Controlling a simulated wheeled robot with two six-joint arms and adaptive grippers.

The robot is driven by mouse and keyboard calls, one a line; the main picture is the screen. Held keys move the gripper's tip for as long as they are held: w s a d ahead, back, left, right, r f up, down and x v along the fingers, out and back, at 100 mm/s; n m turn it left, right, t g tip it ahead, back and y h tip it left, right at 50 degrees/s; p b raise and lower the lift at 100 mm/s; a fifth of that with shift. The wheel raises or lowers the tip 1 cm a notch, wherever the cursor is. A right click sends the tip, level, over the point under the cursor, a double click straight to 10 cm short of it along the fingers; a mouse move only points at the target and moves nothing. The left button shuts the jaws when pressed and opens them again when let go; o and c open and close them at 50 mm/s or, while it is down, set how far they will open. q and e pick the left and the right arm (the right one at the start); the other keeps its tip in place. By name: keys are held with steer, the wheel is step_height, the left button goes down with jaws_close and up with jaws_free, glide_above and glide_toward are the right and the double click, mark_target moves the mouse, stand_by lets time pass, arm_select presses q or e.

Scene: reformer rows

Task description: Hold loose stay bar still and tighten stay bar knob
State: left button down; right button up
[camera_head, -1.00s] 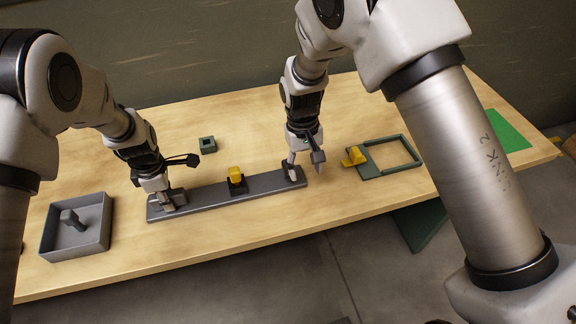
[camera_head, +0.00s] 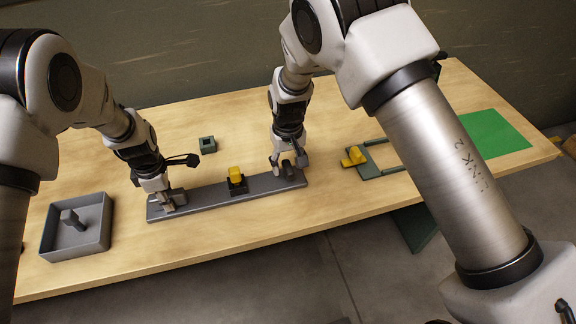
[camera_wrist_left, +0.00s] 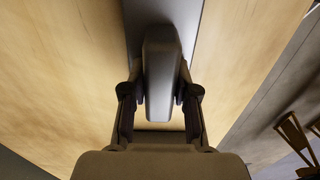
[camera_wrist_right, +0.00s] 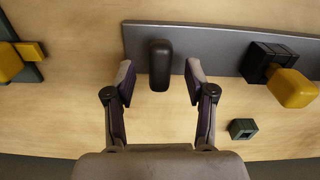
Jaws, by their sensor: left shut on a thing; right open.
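A long flat grey bar (camera_head: 215,193), which looks like the stay bar, lies across the table. My left gripper (camera_head: 167,200) is shut on a raised grey grip at the bar's left end; the grip fills the space between the fingers in the left wrist view (camera_wrist_left: 162,75). A dark rounded upright piece, likely the stay bar knob (camera_wrist_right: 160,62), stands at the bar's other end. My right gripper (camera_wrist_right: 160,80) is open, with one finger on each side of the knob and visible gaps to both. In the head view my right gripper (camera_head: 288,165) partly hides the knob.
A black block with a yellow top (camera_head: 236,178) sits mid-bar between my grippers. Behind it is a small dark green socket block (camera_head: 207,145). A grey tray (camera_head: 104,235) is at left. A green frame (camera_head: 370,171) with a yellow piece (camera_head: 354,157) and a green patch (camera_head: 497,132) are at right.

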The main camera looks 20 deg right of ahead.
steer(key=shift+f, duration=1.1)
jaws_close()
steer(key=m, duration=0.6)
steer(key=shift+m, duration=0.7)
steer(key=m, duration=0.4)
steer(key=shift+o, duration=1.6)
jaws_free()
